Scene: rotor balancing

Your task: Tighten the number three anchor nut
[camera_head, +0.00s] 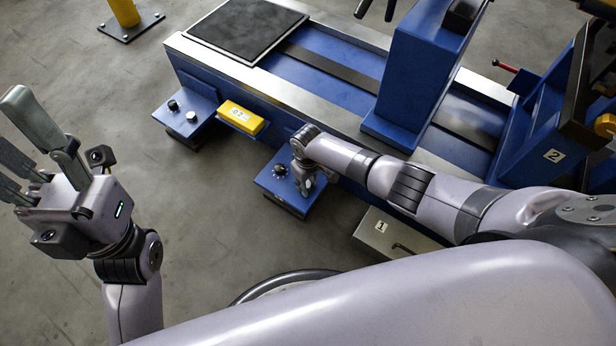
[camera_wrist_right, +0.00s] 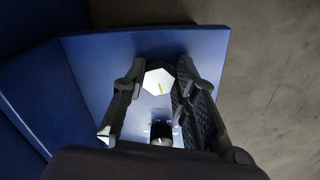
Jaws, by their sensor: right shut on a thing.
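The anchor nut is a pale six-sided nut (camera_wrist_right: 158,82) with a yellow mark on its top, seen in the right wrist view. It sits on a blue foot plate (camera_head: 290,203) beside the machine bed. My right gripper (camera_head: 306,184) points down over this plate and is shut on the nut, with a finger on each side. The gripper hides the nut in the head view. My left gripper (camera_head: 22,140) is raised at the left, open and empty. I see no number three on this foot.
The blue machine bed (camera_head: 330,75) runs behind the foot. A second foot plate (camera_head: 187,101) with a black knob and a nut is to the left. A yellow display box (camera_head: 241,117) is fixed between them.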

